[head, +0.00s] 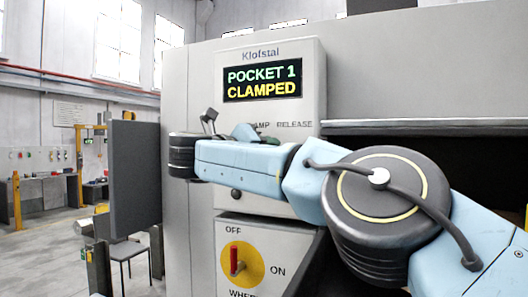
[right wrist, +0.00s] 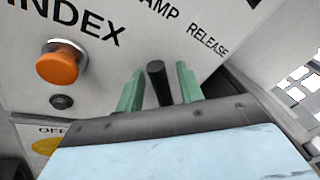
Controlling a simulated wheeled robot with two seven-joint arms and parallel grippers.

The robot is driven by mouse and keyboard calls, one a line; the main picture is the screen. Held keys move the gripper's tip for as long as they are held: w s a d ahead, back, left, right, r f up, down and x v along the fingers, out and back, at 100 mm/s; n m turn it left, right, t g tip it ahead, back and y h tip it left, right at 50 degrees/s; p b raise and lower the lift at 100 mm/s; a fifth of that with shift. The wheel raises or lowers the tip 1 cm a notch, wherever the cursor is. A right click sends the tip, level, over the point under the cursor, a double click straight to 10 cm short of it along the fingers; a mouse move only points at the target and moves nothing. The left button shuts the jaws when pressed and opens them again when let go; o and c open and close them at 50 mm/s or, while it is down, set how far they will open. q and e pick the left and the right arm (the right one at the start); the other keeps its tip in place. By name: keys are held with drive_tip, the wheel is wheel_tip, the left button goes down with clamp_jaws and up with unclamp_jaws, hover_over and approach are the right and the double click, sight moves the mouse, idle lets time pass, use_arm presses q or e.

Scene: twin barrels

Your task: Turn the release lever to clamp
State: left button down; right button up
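The release lever (right wrist: 157,80) shows in the right wrist view as a short black rod on the light panel, below the CLAMP and RELEASE lettering. The green fingers of my right gripper (right wrist: 160,88) stand apart on either side of the rod, with a narrow gap visible to its left and a small one to its right. In the head view my right arm covers the lever, and only a bit of green finger shows above the arm. The display (head: 262,80) reads POCKET 1 CLAMPED. My left gripper is out of view.
An orange INDEX button (right wrist: 58,65) and a small dark knob (right wrist: 61,102) sit left of the fingers. A red switch on a yellow disc (head: 240,263) is lower on the panel. A dark opening lies right of the panel.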

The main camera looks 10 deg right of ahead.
drive_tip(key=shift+s+a, duration=0.15)
drive_tip(key=shift+s, duration=0.05)
drive_tip(key=b+v, duration=0.4)
drive_tip(key=v, duration=0.9)
